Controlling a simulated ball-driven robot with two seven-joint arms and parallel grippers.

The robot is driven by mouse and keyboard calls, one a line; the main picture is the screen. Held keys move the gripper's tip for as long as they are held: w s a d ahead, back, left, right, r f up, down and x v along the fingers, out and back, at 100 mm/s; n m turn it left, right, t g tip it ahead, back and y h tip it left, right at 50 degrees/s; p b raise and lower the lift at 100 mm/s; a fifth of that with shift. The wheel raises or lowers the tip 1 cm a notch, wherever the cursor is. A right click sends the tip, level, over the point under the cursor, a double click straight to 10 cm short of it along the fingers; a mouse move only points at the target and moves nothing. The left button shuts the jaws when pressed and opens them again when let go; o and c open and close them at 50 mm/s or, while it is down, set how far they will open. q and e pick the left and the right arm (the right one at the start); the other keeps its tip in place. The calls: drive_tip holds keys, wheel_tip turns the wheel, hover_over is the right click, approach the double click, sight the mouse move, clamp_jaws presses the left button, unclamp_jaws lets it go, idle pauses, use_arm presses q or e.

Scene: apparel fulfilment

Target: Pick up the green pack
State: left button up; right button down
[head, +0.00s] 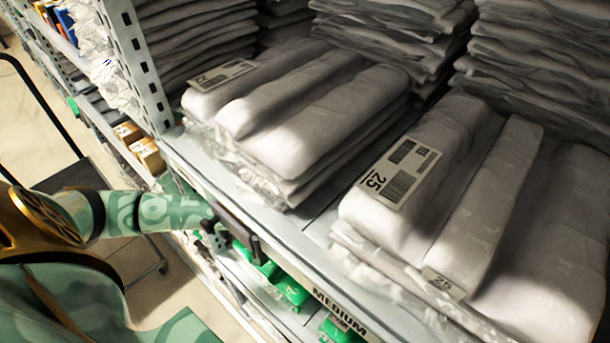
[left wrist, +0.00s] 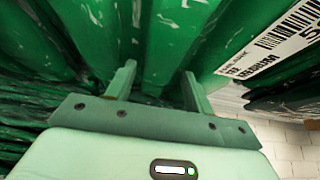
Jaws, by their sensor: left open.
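Green packs in clear plastic lie on the shelf level below the white packs. A few of their edges (head: 291,291) show in the head view, under the upper shelf's front. In the left wrist view, glossy green packs (left wrist: 165,40) fill most of the picture, close ahead of my left gripper (left wrist: 158,84). Its two fingers are apart, pointing at the packs, with green plastic showing between them. I cannot tell whether the fingers touch a pack. In the head view my left arm reaches to the shelf front, and the fingers are hidden there. My right gripper is not in view.
The upper shelf (head: 320,232) holds stacks of white packs (head: 330,115) and carries a "MEDIUM" label (head: 340,312). A perforated metal upright (head: 135,65) stands left of them. A white barcode label (left wrist: 275,45) marks a green pack. Open floor lies at the left.

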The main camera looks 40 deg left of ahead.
use_arm(q)
drive_tip(key=shift+b+x, duration=0.35)
drive_tip(key=shift+x, duration=0.85)
drive_tip(key=shift+r, duration=0.15)
drive_tip(key=c, duration=0.9)
drive_tip(key=shift+o, duration=0.2)
